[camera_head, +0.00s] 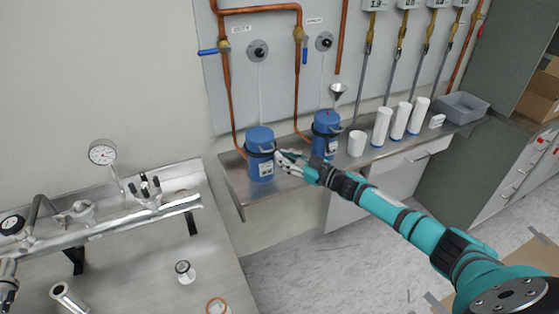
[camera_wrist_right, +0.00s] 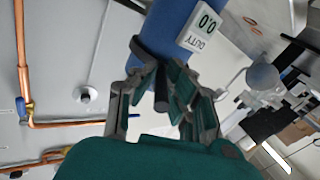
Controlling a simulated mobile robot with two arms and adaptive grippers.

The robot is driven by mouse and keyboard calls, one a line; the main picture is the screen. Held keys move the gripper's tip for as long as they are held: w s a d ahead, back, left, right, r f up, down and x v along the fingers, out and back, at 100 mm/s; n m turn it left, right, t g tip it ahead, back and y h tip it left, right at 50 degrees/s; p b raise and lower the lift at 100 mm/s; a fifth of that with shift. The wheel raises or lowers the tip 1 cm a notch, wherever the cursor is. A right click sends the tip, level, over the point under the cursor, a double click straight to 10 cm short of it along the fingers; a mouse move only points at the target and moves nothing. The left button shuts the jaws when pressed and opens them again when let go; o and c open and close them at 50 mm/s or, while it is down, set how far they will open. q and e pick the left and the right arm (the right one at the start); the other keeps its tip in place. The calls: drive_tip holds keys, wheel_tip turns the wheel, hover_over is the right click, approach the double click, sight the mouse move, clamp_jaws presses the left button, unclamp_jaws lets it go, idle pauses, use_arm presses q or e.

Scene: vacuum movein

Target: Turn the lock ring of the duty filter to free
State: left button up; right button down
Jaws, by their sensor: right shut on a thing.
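The duty filter (camera_head: 260,168) is a blue canister on the steel bench, the left one of two. A dark lock ring (camera_head: 259,151) runs around its upper part. In the right wrist view, the blue housing (camera_wrist_right: 172,28) carries a white tag reading "DUTY" and "0.0" (camera_wrist_right: 198,32). My right gripper (camera_head: 279,160) reaches in from the right, at the ring's height. In the wrist view its fingers (camera_wrist_right: 161,88) are closed around the ring's dark handle (camera_wrist_right: 161,96). The ring's marks are too small to read.
A second blue canister (camera_head: 326,143) stands close on the right, near my right wrist. White cylinders (camera_head: 382,126) and a grey bin (camera_head: 462,107) stand farther right. Copper pipes (camera_head: 227,88) run down the back panel. A steel table with gauges (camera_head: 103,152) fills the left.

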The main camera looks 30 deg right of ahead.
idle(0.4)
drive_tip(key=c, duration=1.4)
unclamp_jaws()
drive_tip(key=shift+w, duration=0.1)
drive_tip(key=shift+o, duration=0.2)
drive_tip(key=shift+f, duration=0.15)
drive_tip(key=shift+a, duration=0.1)
drive_tip(key=shift+s+f, duration=0.15)
drive_tip(key=shift+s, duration=0.05)
drive_tip(key=v, duration=1.1)
drive_tip(key=shift+d+r, duration=0.3)
drive_tip(key=shift+d, duration=0.1)
drive_tip(key=shift+s, duration=0.1)
